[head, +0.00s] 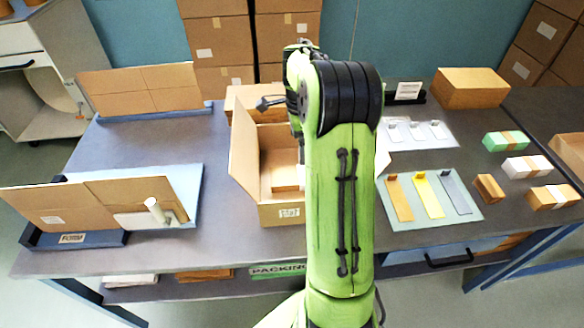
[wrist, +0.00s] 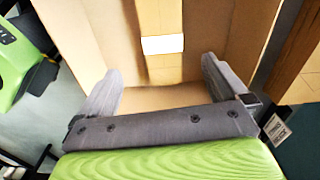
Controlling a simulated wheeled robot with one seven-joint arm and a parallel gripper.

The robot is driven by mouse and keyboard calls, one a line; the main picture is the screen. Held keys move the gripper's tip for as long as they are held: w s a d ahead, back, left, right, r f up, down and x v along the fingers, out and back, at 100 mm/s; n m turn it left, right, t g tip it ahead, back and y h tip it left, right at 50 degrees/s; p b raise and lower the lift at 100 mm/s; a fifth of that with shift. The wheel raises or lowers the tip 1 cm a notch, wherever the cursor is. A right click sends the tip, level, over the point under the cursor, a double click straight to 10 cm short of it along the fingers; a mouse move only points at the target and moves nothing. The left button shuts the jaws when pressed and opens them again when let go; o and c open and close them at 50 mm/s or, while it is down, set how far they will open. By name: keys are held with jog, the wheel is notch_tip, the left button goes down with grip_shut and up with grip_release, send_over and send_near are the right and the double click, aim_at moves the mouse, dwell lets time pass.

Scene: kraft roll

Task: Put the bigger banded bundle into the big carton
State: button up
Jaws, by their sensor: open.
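The big carton (head: 281,216) stands open in the middle of the table, partly hidden by my arm. A tan block (head: 286,177) shows inside it; I cannot tell whether it is a bundle.
Trays with upright cardboard sheets (head: 140,88) stand at the left, the front one beside a pale roll (head: 155,210). A mat with coloured strips (head: 441,217) lies right of my arm. A closed carton (head: 470,88) stands at the back right.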

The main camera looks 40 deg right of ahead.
jog(key=s+a+r+n+t+h, duration=0.15)
jog(key=s+a+r+n, duration=0.25)
jog(key=a+r+n, duration=0.4)
jog(key=s+a+r+n+t, duration=0.2)
jog(key=s+a+r+n, duration=0.25)
jog(key=a, duration=0.45)
jog(key=s+a+f+n+t+y, duration=0.1)
jog(key=s+a+f+n+t, duration=0.1)
jog(key=s+a+n, duration=0.6)
jog(key=s+n, duration=0.3)
jog(key=shift+s+f+y, duration=0.25)
jog(key=shift+y, duration=0.1)
